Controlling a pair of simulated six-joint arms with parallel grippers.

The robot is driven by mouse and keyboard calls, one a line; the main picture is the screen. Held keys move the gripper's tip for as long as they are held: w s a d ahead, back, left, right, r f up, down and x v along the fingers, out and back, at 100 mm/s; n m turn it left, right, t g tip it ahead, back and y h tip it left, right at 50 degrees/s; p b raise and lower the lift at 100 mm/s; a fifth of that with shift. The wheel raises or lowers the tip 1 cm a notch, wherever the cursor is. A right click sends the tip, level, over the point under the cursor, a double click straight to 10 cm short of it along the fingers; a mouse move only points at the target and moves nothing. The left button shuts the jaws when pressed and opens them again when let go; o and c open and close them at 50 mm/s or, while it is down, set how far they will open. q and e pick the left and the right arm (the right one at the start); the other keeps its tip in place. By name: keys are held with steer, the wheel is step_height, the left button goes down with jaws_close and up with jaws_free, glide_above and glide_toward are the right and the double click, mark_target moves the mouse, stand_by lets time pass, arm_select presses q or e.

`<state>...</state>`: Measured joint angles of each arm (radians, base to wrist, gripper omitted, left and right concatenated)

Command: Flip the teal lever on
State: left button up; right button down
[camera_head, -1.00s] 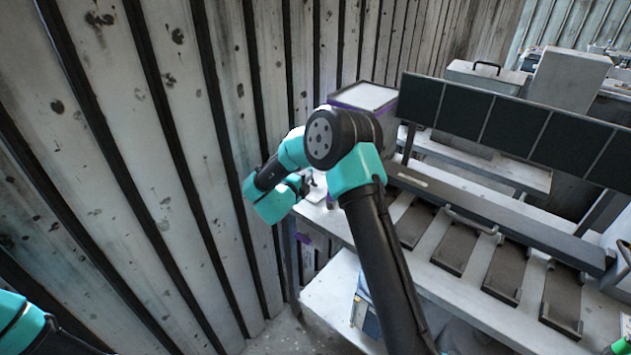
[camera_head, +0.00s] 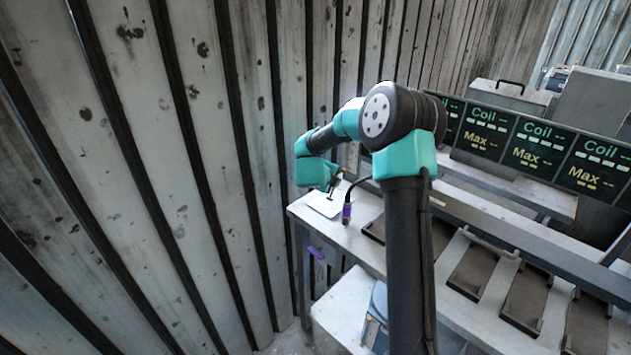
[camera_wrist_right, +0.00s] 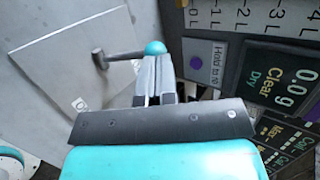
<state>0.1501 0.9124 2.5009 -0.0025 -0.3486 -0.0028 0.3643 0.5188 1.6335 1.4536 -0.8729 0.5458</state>
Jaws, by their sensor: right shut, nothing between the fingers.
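The teal lever shows in the wrist view as a teal ball knob (camera_wrist_right: 155,47) on a grey rod that runs left to a dark pivot on a pale panel (camera_wrist_right: 55,50). My right gripper (camera_wrist_right: 155,70) is shut, its fingertips right at the knob with nothing between them. Whether they touch it I cannot tell. In the head view my right arm reaches over the left end of the bench, and its wrist hides most of the gripper and lever. My left gripper is out of view.
The bench's display panels (camera_head: 540,145) are lit with "Coil" and "Max". In the wrist view a readout (camera_wrist_right: 285,85) shows "0.0g Clear Dry", beside a purple button (camera_wrist_right: 194,62). A ribbed metal wall (camera_head: 170,180) stands close on the left.

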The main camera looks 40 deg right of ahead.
steer(key=shift+d, duration=0.65)
steer(key=d+r+v, duration=0.1)
steer(key=r+v, duration=0.1)
steer(key=v, duration=1.1)
steer(key=shift+r, duration=0.5)
steer(key=shift+w+d, duration=0.1)
